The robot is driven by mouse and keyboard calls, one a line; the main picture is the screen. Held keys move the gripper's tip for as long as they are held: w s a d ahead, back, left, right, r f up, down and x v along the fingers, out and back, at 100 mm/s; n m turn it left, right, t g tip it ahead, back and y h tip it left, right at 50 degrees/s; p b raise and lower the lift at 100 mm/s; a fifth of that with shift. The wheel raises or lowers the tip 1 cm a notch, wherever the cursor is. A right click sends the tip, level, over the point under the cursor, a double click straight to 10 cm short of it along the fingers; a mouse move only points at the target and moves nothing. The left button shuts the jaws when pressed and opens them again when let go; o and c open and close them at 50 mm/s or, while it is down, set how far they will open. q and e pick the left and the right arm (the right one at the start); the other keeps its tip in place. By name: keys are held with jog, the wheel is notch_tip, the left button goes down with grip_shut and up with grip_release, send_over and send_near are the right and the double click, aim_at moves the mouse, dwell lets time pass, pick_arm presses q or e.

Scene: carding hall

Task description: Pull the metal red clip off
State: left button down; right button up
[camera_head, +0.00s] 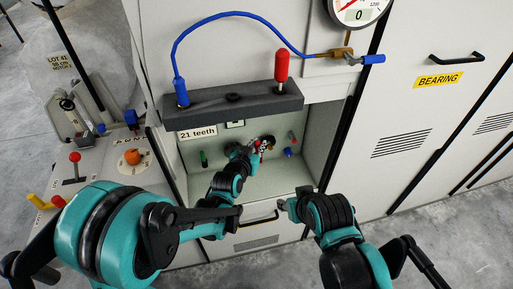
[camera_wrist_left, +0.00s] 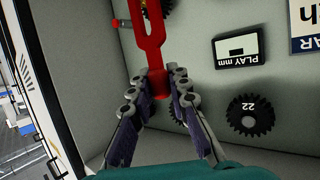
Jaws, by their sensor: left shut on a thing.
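The metal red clip (camera_wrist_left: 150,30) has a forked upper part and a narrow lower end. In the left wrist view its lower end sits between the fingers of my left gripper (camera_wrist_left: 158,86). My left gripper is shut on this end. In the head view, my left gripper (camera_head: 258,149) reaches into the open recess of the machine, where it partly covers the clip and the gears behind. The clip is small there and hard to separate from the gripper.
A black gear marked 22 (camera_wrist_left: 249,117) is on the recess wall, beside a PLAY mm plate (camera_wrist_left: 242,48). A dark grey ledge (camera_head: 215,113) overhangs the recess, with a red-handled lever (camera_head: 282,67) and a blue cable (camera_head: 232,14) above.

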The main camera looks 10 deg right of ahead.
pick_arm(q)
jog(key=w+d+r+p, duration=0.2)
jog(key=w+d, duration=0.4)
jog(key=w, duration=0.4)
jog(key=shift+w+d+r, duration=0.3)
jog(key=shift+r, duration=0.6)
dwell(1.3)
